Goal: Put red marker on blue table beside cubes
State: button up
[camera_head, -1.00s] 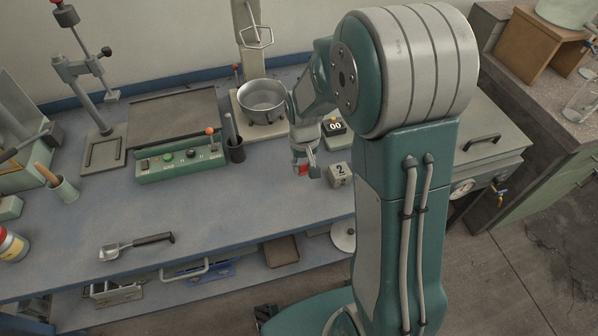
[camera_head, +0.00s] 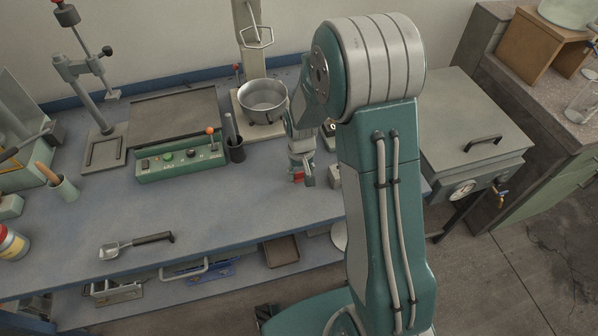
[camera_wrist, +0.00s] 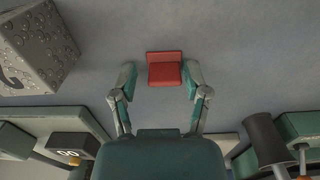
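The red marker (camera_wrist: 164,69) is a small red block on the blue-grey table (camera_wrist: 240,60); it also shows as a red patch in the head view (camera_head: 298,177). My gripper (camera_wrist: 163,80) is over the table with one finger on each side of the marker. A gap shows at the left finger; the right finger is very close to it or touching. In the head view my gripper (camera_head: 303,180) points down at the table. A grey numbered cube (camera_wrist: 37,48) stands to the left in the wrist view; in the head view this cube (camera_head: 335,176) is partly behind my arm. I see only one cube.
Behind my gripper are a metal bowl (camera_head: 262,97), a dark cup (camera_head: 236,150) and a green control box (camera_head: 182,163). A black counter (camera_wrist: 72,146) shows in the wrist view. A scoop (camera_head: 137,245) lies at the front left. The table's middle is clear.

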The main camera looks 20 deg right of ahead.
aim_at(301, 172)
jog(key=shift+d, duration=0.15)
jog(key=shift+r, duration=0.25)
notch_tip(301, 172, up, 12)
jog(key=s+r+t, duration=0.2)
jog(key=s+r, duration=0.5)
jog(key=s, duration=0.3)
jog(key=s+r+t, duration=0.3)
jog(key=s+r, duration=0.5)
jog(key=s, duration=0.3)
jog(key=shift+r+t, duration=0.2)
jog(key=shift+t, duration=0.1)
